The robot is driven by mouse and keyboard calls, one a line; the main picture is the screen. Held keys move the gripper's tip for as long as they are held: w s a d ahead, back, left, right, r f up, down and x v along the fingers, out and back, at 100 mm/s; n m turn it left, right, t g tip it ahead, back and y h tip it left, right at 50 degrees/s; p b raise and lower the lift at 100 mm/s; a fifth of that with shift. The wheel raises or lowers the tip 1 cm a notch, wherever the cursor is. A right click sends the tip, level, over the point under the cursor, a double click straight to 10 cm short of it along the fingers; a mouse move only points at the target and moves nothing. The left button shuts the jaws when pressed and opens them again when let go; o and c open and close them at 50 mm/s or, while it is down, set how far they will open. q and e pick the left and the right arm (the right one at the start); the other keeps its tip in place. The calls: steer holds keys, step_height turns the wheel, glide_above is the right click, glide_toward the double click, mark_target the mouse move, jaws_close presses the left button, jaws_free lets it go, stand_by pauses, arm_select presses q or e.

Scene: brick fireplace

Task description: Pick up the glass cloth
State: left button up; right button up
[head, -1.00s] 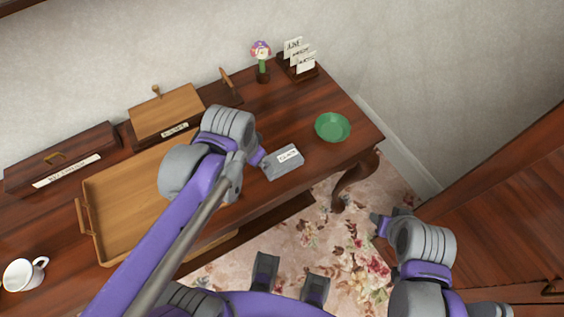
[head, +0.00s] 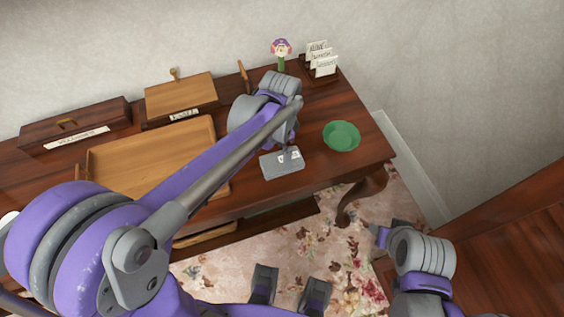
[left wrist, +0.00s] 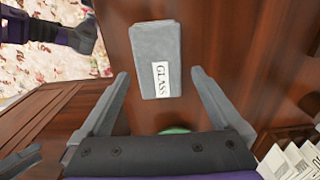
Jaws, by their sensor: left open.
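The glass cloth (head: 282,163) is a small grey folded block lying on the dark wood table near its front edge. In the left wrist view the cloth (left wrist: 150,42) carries a white label reading GLASS. My left gripper (left wrist: 160,75) is open and empty, its fingers pointing toward the cloth, with the labelled end between or just above them; the exact gap is unclear. In the head view its fingers are mostly hidden by my arm. My right gripper (head: 385,232) is low at the right, away from the table; its fingers do not show clearly.
A green bowl (head: 341,136) stands right of the cloth. A wooden tray (head: 150,150) lies left of it. A card holder (head: 320,68), a flower figure (head: 281,48) and wooden boxes (head: 180,98) line the back.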

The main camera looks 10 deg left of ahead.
mark_target(282, 160)
arm_select(q)
steer(key=shift+s+d+f, duration=0.1)
steer(key=shift+f, duration=1.3)
steer(key=shift+d+f, duration=0.1)
steer(key=shift+f, duration=1.25)
steer(key=c, duration=1.3)
steer(key=shift+o, duration=0.2)
step_height(282, 160, up, 10)
steer(key=shift+r+p, duration=0.1)
steer(key=shift+p, duration=0.2)
steer(key=o, duration=0.9)
steer(key=shift+c, duration=0.2)
steer(key=c, duration=0.6)
